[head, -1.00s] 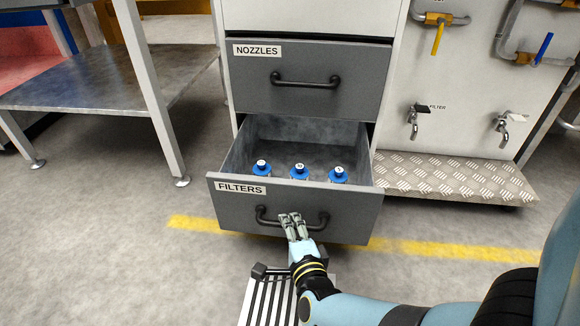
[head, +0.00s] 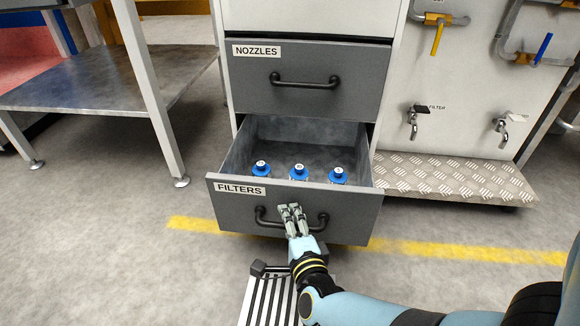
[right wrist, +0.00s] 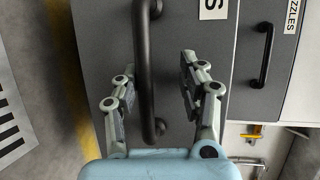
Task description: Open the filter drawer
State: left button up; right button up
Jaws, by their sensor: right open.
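The filter drawer (head: 340,218), labelled FILTERS, is pulled well out of the grey cabinet. Several blue-capped filters, one of them here (head: 299,171), stand inside it. Its dark bar handle (head: 268,219) is on the front; it also shows in the right wrist view (right wrist: 145,70). My right gripper (head: 291,208) is at the middle of this handle. In the right wrist view the right gripper (right wrist: 153,78) is open, with one finger on each side of the bar and gaps showing. My left gripper is not in view.
The closed NOZZLES drawer (head: 350,85) is directly above. A metal bench (head: 110,80) stands at the left. A tread-plate step (head: 455,180) and a panel with taps (head: 413,120) are at the right. A striped grating (head: 262,300) lies below the drawer.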

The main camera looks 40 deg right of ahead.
aim_at(285, 185)
jog(key=o, duration=0.8)
notch_tip(285, 185, up, 6)
jog(key=shift+w+d+r, duration=0.1)
jog(key=shift+w, duration=0.05)
jog(key=shift+c, duration=0.2)
notch_tip(285, 185, up, 2)
jog(key=shift+r, duration=0.1)
jog(key=c, duration=0.8)
jog(key=shift+o, duration=0.2)
jog(key=shift+r, duration=0.1)
jog(key=shift+s, duration=0.2)
